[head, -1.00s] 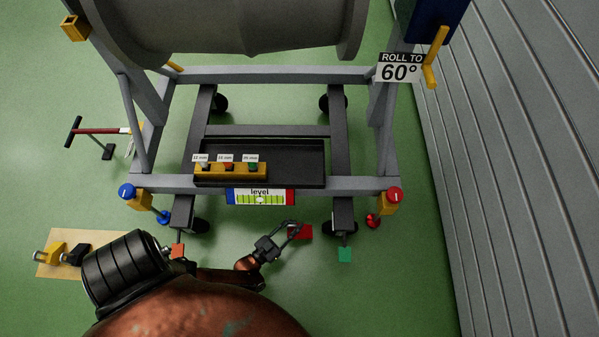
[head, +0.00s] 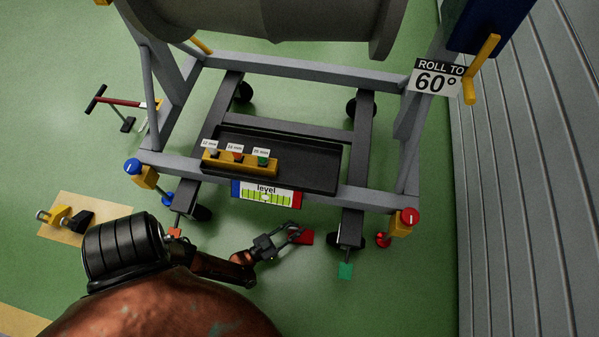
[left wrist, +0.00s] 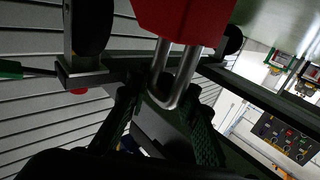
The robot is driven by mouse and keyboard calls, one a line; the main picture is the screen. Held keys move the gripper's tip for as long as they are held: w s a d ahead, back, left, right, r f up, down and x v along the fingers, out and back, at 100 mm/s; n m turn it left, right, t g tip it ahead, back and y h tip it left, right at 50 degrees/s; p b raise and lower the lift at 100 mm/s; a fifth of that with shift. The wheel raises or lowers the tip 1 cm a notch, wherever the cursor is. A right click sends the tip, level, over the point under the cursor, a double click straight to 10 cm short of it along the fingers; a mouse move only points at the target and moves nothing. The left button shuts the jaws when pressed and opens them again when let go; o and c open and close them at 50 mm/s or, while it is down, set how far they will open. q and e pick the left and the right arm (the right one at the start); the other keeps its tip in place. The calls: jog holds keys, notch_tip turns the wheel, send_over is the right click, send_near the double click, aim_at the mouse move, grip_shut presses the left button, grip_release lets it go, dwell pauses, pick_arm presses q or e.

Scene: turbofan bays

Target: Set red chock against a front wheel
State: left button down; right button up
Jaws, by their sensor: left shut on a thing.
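The red chock (head: 306,238) is low, just above or on the green floor, to the left of the right front wheel (head: 336,240), with a gap between them. My left gripper (head: 291,236) is shut on the chock's metal loop handle. In the left wrist view the red chock body (left wrist: 182,20) is at the top, and its handle (left wrist: 182,82) comes down between my fingers (left wrist: 165,115). A black wheel (left wrist: 92,24) shows to the left of it there. The left front wheel (head: 202,213) is partly hidden by the frame leg. My right gripper is not in view.
The grey stand (head: 300,191) spans above the wheels, with a level label (head: 266,195) on its front beam. A green pedal (head: 345,271) sticks out by the right wheel, an orange one (head: 175,233) by the left. A yellow-and-black pair of blocks (head: 68,218) lies on a mat at left.

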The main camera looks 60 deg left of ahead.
pick_arm(q)
jog(key=shift+r, duration=0.1)
jog(key=c, duration=1.5)
grip_release()
jog(key=shift+f, duration=0.2)
jog(key=shift+c, duration=0.2)
